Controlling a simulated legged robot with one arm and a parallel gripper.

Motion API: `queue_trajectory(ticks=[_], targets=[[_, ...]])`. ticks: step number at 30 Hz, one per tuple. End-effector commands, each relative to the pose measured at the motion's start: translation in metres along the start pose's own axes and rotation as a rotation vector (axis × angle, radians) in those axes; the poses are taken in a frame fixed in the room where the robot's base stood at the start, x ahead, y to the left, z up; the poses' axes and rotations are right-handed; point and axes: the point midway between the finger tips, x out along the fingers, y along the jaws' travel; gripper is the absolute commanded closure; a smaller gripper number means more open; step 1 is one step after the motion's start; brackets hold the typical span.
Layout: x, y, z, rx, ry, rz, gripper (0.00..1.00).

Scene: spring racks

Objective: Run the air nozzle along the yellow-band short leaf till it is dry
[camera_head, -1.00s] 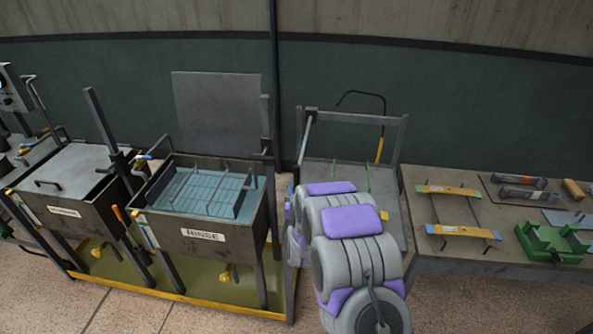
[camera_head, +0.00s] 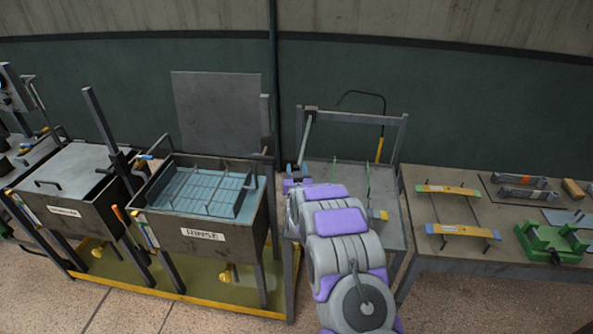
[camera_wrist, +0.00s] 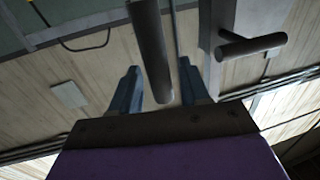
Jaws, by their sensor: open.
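My gripper (camera_head: 296,168) is at the left side of the grey frame stand. In the wrist view my gripper (camera_wrist: 158,85) is open, its two blue fingers apart with a dark round bar (camera_wrist: 150,50) showing between them; I cannot tell whether they touch it. A black hose with a yellow-handled piece (camera_head: 380,148), likely the air nozzle, hangs at the stand's right. Thin green uprights (camera_head: 367,178) stand on the stand's top. I cannot make out the yellow-band short leaf for certain; my arm hides part of the stand, where a small yellow piece (camera_head: 383,215) shows.
The rinse tank (camera_head: 204,235) with a wire rack in its water stands left of my arm, with a lidded tank (camera_head: 68,208) beyond.

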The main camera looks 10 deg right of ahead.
Motion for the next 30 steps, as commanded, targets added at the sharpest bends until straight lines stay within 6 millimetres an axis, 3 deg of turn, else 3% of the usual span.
queue_trajectory(ticks=[8,22,30], targets=[[0.0006,-0.0003,-0.0004,0.0,0.0,0.0,0.56],[0.0007,-0.0007,-0.0008,0.0,0.001,-0.001,1.0],[0.0008,-0.0008,-0.0009,0.0,0.001,-0.001,1.0]])
